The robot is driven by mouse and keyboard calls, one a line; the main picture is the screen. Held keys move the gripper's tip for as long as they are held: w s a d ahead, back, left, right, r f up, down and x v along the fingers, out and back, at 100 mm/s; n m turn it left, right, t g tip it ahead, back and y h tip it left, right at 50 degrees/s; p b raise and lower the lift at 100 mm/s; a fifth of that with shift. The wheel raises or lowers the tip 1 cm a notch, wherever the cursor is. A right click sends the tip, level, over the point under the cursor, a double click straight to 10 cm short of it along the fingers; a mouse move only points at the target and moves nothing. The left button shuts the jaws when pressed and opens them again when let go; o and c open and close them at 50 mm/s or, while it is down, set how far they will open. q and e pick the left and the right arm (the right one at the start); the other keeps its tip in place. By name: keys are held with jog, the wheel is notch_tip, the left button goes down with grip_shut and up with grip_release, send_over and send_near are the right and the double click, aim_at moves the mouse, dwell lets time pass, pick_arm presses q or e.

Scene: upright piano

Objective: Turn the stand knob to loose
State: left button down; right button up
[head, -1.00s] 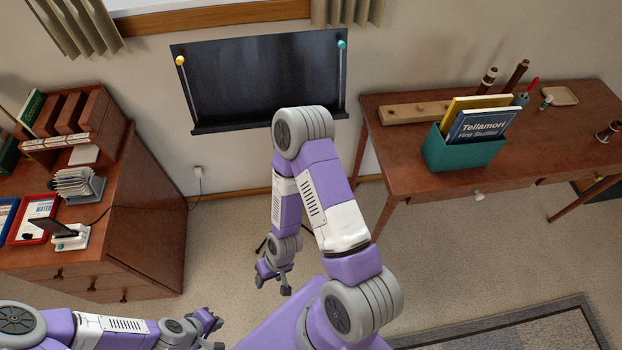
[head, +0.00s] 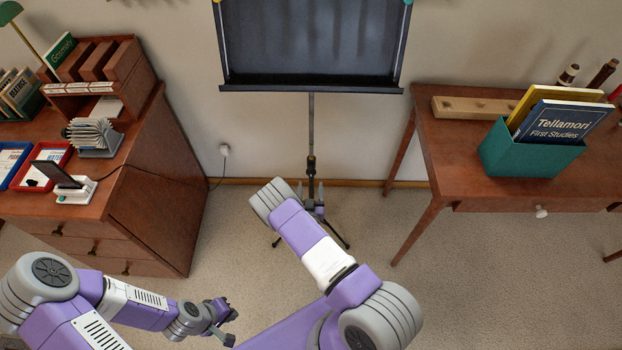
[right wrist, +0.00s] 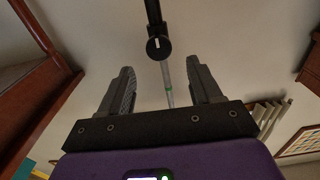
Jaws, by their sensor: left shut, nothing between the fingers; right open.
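The music stand has a black desk (head: 310,45) in the head view, with a thin pole (head: 311,120) below it. The stand knob (right wrist: 158,47) is a round black piece with a light mark, on the pole in the right wrist view. My right gripper (head: 311,190) is low by the pole, partly hidden behind my forearm. In the right wrist view, my right gripper (right wrist: 160,74) is open and empty, with the knob just beyond and between its fingertips, seemingly apart from them. My left gripper (head: 230,324) is shut and empty at the lower left, away from the stand.
A wooden cabinet (head: 160,190) with trays and books stands at the left. A wooden desk (head: 450,150) with a green book box (head: 530,157) stands at the right. Carpet around the stand's legs (head: 338,236) is clear.

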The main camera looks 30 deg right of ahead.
aim_at(311, 173)
jog(key=b+x, duration=0.1)
jog(key=x, duration=0.5)
jog(key=shift+d+b, duration=0.1)
jog(key=shift+b, duration=0.25)
jog(key=shift+c, duration=0.2)
jog(key=c, duration=1)
